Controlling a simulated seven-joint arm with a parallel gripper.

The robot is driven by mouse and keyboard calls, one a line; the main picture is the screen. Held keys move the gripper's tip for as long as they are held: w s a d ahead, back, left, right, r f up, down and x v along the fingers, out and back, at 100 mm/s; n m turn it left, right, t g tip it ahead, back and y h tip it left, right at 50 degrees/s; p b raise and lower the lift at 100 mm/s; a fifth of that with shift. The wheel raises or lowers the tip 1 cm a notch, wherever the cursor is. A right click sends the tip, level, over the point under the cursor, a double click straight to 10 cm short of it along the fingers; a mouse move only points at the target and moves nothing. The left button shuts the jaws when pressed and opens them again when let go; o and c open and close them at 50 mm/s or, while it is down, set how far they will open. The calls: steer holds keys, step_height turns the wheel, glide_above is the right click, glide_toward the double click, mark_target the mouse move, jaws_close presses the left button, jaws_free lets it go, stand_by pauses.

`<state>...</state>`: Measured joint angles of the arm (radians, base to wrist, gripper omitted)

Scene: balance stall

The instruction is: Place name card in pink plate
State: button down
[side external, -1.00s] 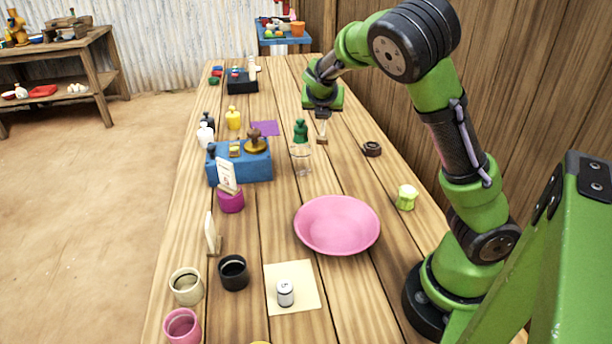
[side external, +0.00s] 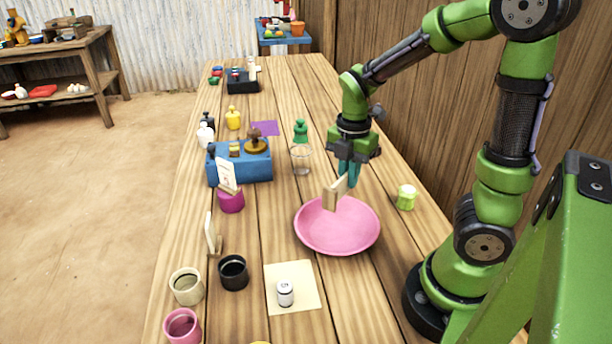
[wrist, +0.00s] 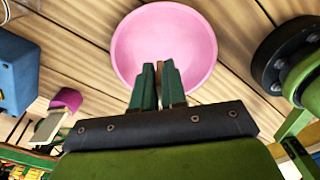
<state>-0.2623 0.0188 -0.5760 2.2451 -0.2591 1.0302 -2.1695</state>
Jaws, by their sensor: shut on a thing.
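The name card (side external: 335,192), a small pale wooden piece, is held tilted in my gripper (side external: 348,180). My teal fingers are shut on its upper part. In the side view its lower end overlaps the back part of the pink plate (side external: 337,240); it appears to hang above the plate, but the exact gap is unclear. The plate is round, wide and empty. In the wrist view, my gripper (wrist: 160,72) points at the near part of the pink plate (wrist: 165,30), and the card is mostly hidden by the fingers.
A clear glass (side external: 301,160) and green bottle (side external: 300,131) stand left of my gripper. A pale green item (side external: 406,197) stands right of the plate. A blue box (side external: 240,168), magenta card holder (side external: 231,200) and another wooden stand (side external: 212,234) are left. A white jar (side external: 285,292) stands in front.

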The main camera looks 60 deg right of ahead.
glide_above(344, 222)
steer(key=shift+f, duration=3.95)
steer(key=c, duration=1.1)
jaws_free()
step_height(344, 222, up, 7)
